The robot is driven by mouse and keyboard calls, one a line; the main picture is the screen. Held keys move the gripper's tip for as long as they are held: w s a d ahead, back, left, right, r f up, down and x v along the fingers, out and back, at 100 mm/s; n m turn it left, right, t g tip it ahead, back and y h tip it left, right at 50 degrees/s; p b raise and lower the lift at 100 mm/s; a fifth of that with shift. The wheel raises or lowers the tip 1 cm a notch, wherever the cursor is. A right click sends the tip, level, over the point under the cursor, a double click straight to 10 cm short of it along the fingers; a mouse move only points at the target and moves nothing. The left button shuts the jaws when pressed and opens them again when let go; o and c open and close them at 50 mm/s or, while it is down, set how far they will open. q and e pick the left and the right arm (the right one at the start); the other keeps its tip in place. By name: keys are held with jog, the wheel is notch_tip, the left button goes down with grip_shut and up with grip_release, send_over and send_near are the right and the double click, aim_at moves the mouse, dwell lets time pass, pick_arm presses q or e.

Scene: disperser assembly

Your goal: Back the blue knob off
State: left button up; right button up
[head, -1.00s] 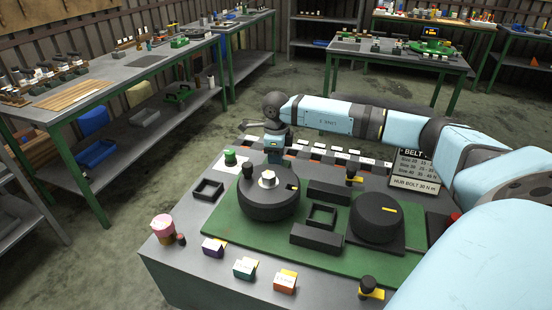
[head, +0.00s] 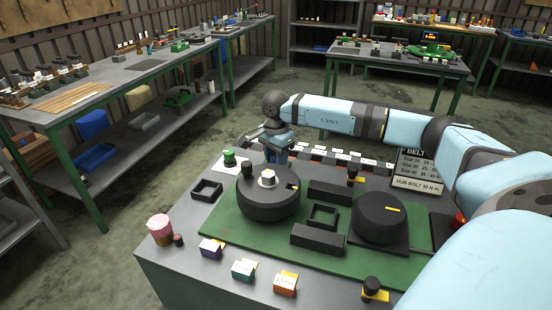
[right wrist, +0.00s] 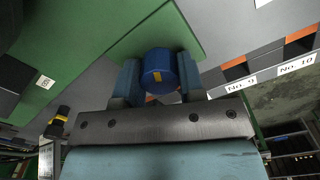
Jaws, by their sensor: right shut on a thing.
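In the head view my right gripper (head: 276,156) reaches down at the far side of the bench, behind the large black pulley (head: 268,205). The knob and fingertips cannot be made out there. My left gripper is not in view.
The green plate (head: 225,222) carries a second black pulley (head: 379,220), black blocks and a small open frame. A green-topped item (head: 229,158) stands left of my gripper. Labelled purple, teal and orange blocks line the front. A belt sign (head: 418,170) stands at the right.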

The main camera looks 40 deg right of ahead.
jog(key=shift+r+n, duration=0.1)
jog(key=shift+n, duration=1.4)
jog(key=o, duration=0.9)
notch_tip(320, 180, up, 14)
jog(key=shift+f, duration=0.1)
